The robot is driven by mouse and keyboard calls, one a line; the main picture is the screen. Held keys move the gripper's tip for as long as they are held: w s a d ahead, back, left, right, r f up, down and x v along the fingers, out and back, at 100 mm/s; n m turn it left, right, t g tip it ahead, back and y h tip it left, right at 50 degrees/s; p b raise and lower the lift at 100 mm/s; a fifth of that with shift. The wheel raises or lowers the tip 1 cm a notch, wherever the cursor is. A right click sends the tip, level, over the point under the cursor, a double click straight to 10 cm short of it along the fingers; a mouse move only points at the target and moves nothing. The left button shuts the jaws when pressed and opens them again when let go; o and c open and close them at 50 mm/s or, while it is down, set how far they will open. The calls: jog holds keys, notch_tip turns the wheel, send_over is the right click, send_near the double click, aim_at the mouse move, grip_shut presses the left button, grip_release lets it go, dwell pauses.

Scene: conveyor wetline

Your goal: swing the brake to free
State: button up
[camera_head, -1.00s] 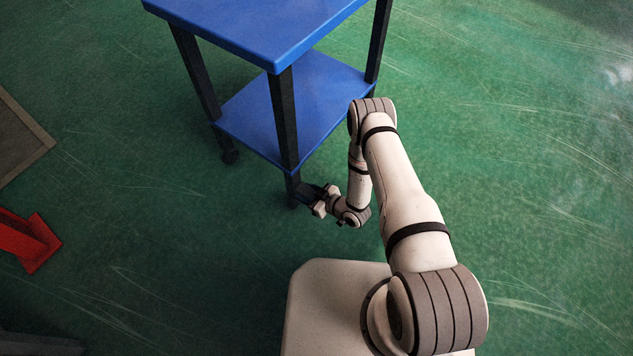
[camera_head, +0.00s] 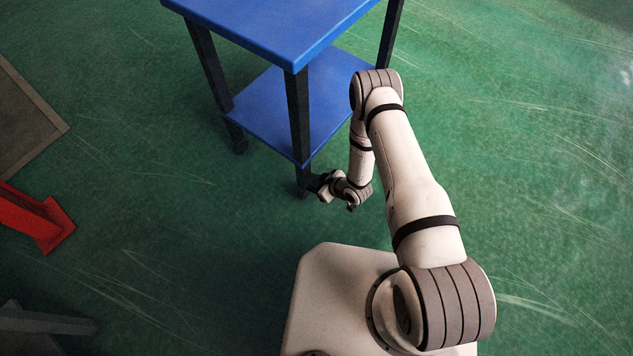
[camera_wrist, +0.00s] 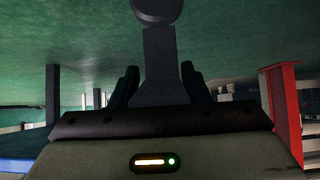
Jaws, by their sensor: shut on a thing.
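The blue cart (camera_head: 262,28) has a blue lower shelf (camera_head: 262,112) and dark legs. Its near leg (camera_head: 299,115) ends close to the floor beside my gripper (camera_head: 315,185). In the wrist view, my gripper (camera_wrist: 160,82) has its dark fingers on both sides of a dark grey bar, which looks like the brake lever (camera_wrist: 160,58). It is shut on this bar. A round grey part (camera_wrist: 157,8), perhaps a wheel, shows at the bar's far end, cut off by the picture edge. In the head view the brake is too small and covered to read its angle.
A red object (camera_head: 38,218) lies on the green floor at the left, and a red post (camera_wrist: 285,105) shows in the wrist view. A brown-edged mat or panel (camera_head: 55,122) is at the far left. The floor right of the cart is clear.

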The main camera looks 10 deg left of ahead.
jog(key=shift+w+a+r, duration=0.2)
jog(key=shift+w+a, duration=0.05)
jog(key=shift+w, duration=0.05)
jog(key=o, duration=1.4)
jog(key=shift+s, duration=0.1)
jog(key=shift+d, duration=0.1)
jog(key=shift+s+d, duration=0.1)
jog(key=p+v, duration=0.2)
jog(key=v, duration=0.5)
jog(key=shift+d+r+p, duration=0.2)
jog(key=shift+p, duration=0.1)
